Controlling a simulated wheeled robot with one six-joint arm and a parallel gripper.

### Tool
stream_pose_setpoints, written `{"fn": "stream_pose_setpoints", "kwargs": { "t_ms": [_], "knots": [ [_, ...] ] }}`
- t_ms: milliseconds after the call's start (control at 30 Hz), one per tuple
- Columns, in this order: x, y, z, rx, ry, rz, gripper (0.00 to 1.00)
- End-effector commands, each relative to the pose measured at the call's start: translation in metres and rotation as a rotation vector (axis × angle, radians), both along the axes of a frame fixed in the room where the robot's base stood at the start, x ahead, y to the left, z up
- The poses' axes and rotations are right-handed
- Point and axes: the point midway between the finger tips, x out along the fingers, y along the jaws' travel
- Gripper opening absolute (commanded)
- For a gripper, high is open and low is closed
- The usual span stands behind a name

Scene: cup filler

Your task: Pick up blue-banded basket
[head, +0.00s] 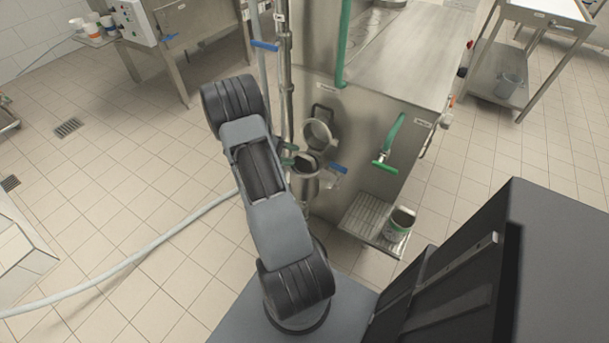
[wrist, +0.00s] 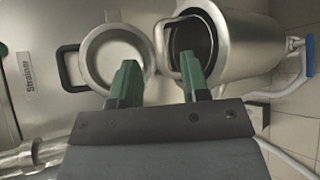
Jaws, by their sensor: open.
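No basket with a blue band can be made out in either view. The strainer housing (head: 305,186) on the machine's front stands open, and its round lid (head: 318,134) is swung up. In the wrist view the lid (wrist: 118,57) with a black handle is at left, and the open steel housing (wrist: 238,45) with a dark inside is at right. A metal loop shows at its mouth; what it belongs to I cannot tell. My gripper (wrist: 159,63) is open, its green fingers apart in front of the lid and the housing mouth, with nothing visible between them.
A container (head: 399,224) stands on a slotted shelf (head: 367,215) at right. A pale hose (head: 150,252) crosses the tiled floor at left. A side table (head: 535,45) stands behind right.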

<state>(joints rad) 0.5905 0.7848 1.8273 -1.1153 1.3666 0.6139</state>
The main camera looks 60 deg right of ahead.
Motion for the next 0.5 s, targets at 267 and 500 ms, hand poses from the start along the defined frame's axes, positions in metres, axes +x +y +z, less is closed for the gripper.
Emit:
{"fn": "stream_pose_setpoints", "kwargs": {
  "t_ms": [267, 500],
  "knots": [
    [-0.023, -0.021, -0.014, 0.001, 0.001, -0.004, 0.42],
    [-0.035, -0.031, -0.021, 0.001, 0.0, -0.001, 0.42]
  ]
}}
